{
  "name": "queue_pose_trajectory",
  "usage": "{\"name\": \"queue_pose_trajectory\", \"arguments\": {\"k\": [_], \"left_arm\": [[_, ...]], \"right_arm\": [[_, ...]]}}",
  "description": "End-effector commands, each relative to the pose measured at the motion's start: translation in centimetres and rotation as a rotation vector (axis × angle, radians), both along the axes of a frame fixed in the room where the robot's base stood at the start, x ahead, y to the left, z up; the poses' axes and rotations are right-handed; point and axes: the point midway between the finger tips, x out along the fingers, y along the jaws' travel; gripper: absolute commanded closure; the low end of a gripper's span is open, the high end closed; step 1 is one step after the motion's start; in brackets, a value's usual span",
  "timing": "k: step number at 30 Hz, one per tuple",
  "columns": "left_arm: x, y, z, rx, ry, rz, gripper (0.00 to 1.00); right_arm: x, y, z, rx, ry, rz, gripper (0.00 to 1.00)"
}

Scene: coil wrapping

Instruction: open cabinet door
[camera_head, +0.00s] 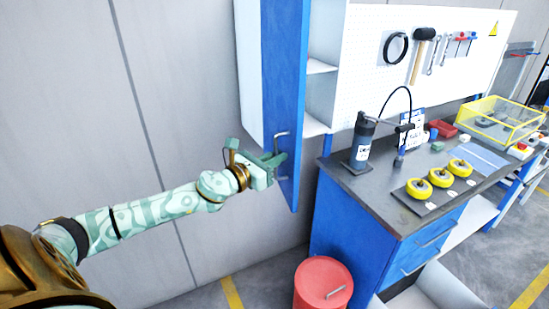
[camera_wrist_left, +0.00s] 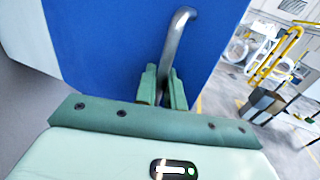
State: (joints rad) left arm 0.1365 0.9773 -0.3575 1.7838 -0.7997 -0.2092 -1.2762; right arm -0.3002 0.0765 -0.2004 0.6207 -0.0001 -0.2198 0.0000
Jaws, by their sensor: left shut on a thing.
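The blue cabinet door (camera_head: 284,85) stands swung out from the white wall cabinet (camera_head: 322,50), and part of the shelves inside shows. A grey bar handle (camera_head: 281,153) is on the door's lower part. My left gripper (camera_head: 274,162) is at the handle. In the left wrist view the left gripper (camera_wrist_left: 161,88) has its two green fingers on either side of the metal handle (camera_wrist_left: 178,40), shut on it, with the blue door (camera_wrist_left: 105,45) right behind. My right gripper is not in view.
A workbench (camera_head: 390,195) with blue drawers stands right of the door, holding yellow rolls (camera_head: 419,188) and a dark cylinder device (camera_head: 361,145). A red bin (camera_head: 322,285) is on the floor below. Tools hang on the white pegboard (camera_head: 365,75). Floor at left is clear.

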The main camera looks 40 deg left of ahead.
Motion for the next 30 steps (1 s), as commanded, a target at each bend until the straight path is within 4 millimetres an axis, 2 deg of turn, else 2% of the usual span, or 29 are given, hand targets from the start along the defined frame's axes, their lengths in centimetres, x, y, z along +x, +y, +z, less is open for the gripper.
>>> {"name": "queue_pose_trajectory", "arguments": {"k": [15, 16, 17, 26, 30], "left_arm": [[0.1, 0.2, 0.2, 0.002, -0.005, 0.004, 1.00], [0.1, 0.2, 0.2, 0.002, -0.005, 0.004, 0.81], [0.1, 0.2, 0.2, 0.002, -0.005, 0.004, 0.75], [0.0, 0.2, 0.1, 0.002, -0.002, 0.003, 0.75], [-1.1, 0.4, -0.2, 0.003, 0.000, 0.004, 0.75]], "right_arm": [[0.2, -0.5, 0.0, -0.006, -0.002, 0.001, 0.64], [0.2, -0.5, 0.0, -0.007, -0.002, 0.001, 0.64], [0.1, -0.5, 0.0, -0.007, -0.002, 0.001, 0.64], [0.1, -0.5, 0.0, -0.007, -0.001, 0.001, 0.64], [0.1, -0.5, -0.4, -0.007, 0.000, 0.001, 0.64]]}}
